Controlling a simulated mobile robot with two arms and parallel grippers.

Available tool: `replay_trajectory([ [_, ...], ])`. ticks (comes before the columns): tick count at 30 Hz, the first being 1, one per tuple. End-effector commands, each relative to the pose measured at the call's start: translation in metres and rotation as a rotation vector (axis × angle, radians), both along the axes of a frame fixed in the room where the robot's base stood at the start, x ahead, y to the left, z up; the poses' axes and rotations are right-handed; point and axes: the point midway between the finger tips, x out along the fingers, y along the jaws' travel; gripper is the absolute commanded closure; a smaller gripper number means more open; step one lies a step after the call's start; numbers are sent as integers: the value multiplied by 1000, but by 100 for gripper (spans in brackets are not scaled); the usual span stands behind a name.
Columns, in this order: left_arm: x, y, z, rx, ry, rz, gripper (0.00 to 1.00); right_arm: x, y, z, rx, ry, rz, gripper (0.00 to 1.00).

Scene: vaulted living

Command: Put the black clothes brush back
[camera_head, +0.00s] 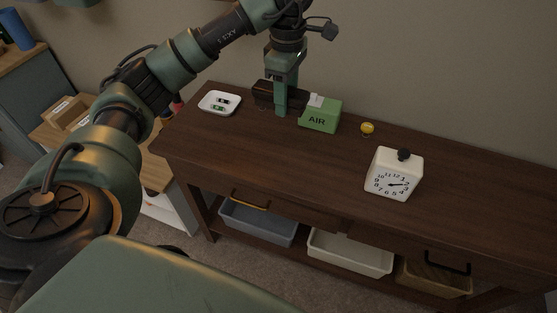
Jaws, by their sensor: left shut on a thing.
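My left gripper (281,112) reaches down from above at the back of the dark wooden console table (300,155). It is shut on a long dark thing, which looks like the black clothes brush (264,92); the gripper fingers hide its middle. The thing is low over the tabletop, and I cannot tell whether it touches the top. A green box marked AIR (318,121) stands just right of the gripper, with a small white piece at its top left. My right gripper is not in view.
A white dish (219,103) with small items lies left of the gripper. A small yellow object (367,128) and a white clock (394,175) with a dark knob stand to the right. The table's front middle is clear. Bins, one grey (257,222), one white (349,252), sit below.

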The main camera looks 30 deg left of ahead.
Motion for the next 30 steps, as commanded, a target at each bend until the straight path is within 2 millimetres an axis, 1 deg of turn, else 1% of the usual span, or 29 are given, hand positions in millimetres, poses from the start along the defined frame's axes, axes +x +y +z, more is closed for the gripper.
replay_trajectory([
  [2,2,3,-6,0,2,45,94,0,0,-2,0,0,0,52],
  [5,1,4,-24,1,7,60,94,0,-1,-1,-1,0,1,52],
  [15,0,4,-113,2,7,57,94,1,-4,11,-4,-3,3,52],
  [18,1,4,-134,0,4,55,94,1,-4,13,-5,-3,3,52],
  [21,2,4,-148,1,2,55,94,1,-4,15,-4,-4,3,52],
  [26,2,4,-159,1,1,55,94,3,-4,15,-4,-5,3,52],
  [30,1,3,-175,1,3,53,94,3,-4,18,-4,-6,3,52],
])
